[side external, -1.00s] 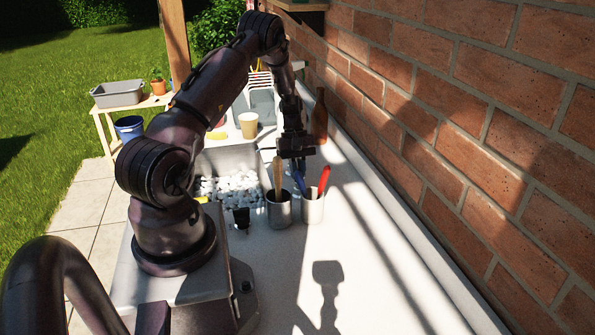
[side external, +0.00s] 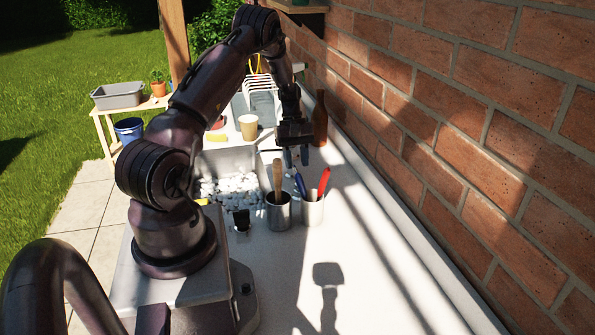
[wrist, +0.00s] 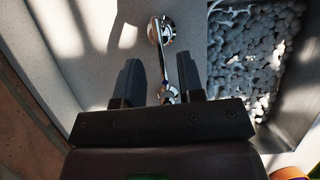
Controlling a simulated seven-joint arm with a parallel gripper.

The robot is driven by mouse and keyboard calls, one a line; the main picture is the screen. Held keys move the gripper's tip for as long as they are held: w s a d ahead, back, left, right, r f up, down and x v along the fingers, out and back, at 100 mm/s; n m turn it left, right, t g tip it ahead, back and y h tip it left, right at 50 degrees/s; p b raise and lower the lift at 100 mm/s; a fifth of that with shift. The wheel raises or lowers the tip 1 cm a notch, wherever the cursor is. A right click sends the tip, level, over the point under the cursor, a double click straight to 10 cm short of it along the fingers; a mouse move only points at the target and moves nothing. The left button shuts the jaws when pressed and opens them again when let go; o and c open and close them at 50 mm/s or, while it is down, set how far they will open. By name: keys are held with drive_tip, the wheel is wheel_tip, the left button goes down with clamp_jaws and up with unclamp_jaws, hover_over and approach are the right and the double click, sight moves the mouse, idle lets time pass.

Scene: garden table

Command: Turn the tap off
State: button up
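The tap (wrist: 182,62) is chrome, and in the wrist view its round base is at the top centre, with a slim bar running down from it. A second shiny chrome part (wrist: 169,95) shows lower down, between my fingers in the picture. My gripper (wrist: 158,82) is open, with two dark fingers spread apart. I cannot tell whether either finger touches the tap. In the side view my gripper (side external: 296,157) points down above the counter near the wall, and I cannot make out the tap clearly there.
A basin of white pebbles (side external: 222,188) lies beside the tap. A brown bottle (side external: 320,122) stands by the brick wall (side external: 450,110). A paper cup (side external: 248,127) and a dish rack (side external: 262,97) are farther back.

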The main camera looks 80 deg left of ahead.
drive_tip(key=v, duration=0.9)
drive_tip(key=shift+r, duration=0.2)
drive_tip(key=shift+a, duration=0.1)
drive_tip(key=d+r+m+y, duration=0.2)
drive_tip(key=d+r+m, duration=0.35)
drive_tip(key=d, duration=0.45)
drive_tip(key=d+r+m+y, duration=0.2)
drive_tip(key=d+r+m, duration=0.3)
drive_tip(key=d, duration=0.5)
drive_tip(key=s+d+r+m+t, duration=0.2)
drive_tip(key=s+d+r+m, duration=0.2)
drive_tip(key=d, duration=0.4)
drive_tip(key=s+d+r+m+t, duration=0.3)
drive_tip(key=s+d+r, duration=0.1)
drive_tip(key=d, duration=0.5)
drive_tip(key=shift+s+m+t+y, duration=0.2)
drive_tip(key=shift+m+t+y, duration=0.1)
drive_tip(key=shift+m, duration=0.05)
